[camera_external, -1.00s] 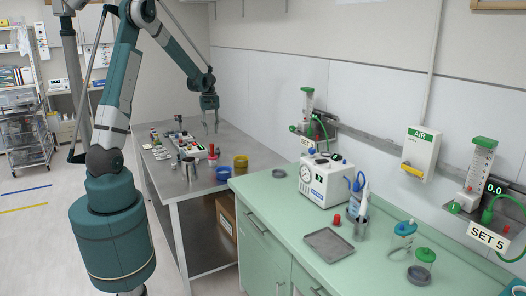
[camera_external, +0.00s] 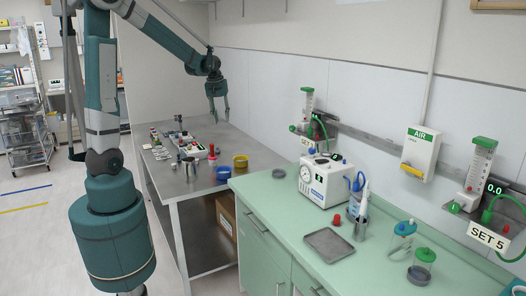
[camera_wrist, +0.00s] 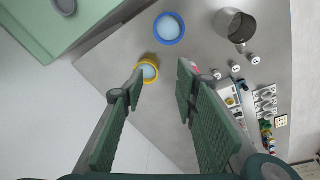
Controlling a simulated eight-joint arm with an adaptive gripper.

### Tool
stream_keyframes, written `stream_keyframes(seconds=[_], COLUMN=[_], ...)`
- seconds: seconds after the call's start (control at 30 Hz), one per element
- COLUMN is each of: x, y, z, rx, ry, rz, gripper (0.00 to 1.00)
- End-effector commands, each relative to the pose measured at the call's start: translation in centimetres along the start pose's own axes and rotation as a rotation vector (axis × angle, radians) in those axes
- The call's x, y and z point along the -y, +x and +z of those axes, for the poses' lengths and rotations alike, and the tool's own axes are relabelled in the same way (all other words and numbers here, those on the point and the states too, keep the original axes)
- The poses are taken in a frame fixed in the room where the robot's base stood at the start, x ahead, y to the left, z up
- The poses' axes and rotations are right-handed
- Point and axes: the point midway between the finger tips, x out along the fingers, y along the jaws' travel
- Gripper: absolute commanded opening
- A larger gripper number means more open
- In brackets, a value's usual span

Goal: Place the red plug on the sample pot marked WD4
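My gripper (camera_external: 218,121) is open and empty above the far part of the steel table. Its two green padded fingers stand wide apart in the wrist view (camera_wrist: 157,90). A small red item (camera_external: 212,151) stands on the steel table, below the gripper in the picture; in the wrist view a sliver of red shows beside the right finger, mostly hidden. Another small red piece (camera_external: 337,219) lies on the green counter. I cannot tell which is the red plug. Small white-topped pots (camera_wrist: 236,68) stand near the metal cup; no WD4 marking is legible.
The steel table (camera_external: 200,202) also holds a metal cup (camera_external: 190,170), a yellow pot (camera_external: 240,162), a blue-rimmed dish (camera_external: 223,173) and cluttered small items at the back left.

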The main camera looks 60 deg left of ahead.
Motion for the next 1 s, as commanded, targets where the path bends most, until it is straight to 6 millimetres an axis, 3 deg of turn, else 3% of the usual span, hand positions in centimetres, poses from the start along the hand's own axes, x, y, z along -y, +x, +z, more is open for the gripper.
stream_keyframes(seconds=[0.5, 1.0], x=[-3.5, -4.5], y=[-6.3, -10.2], z=[10.6, 20.7], rx=[-0.091, -0.184], ry=[0.260, 0.506], rz=[0.079, 0.156], gripper=[0.30, 0.30])
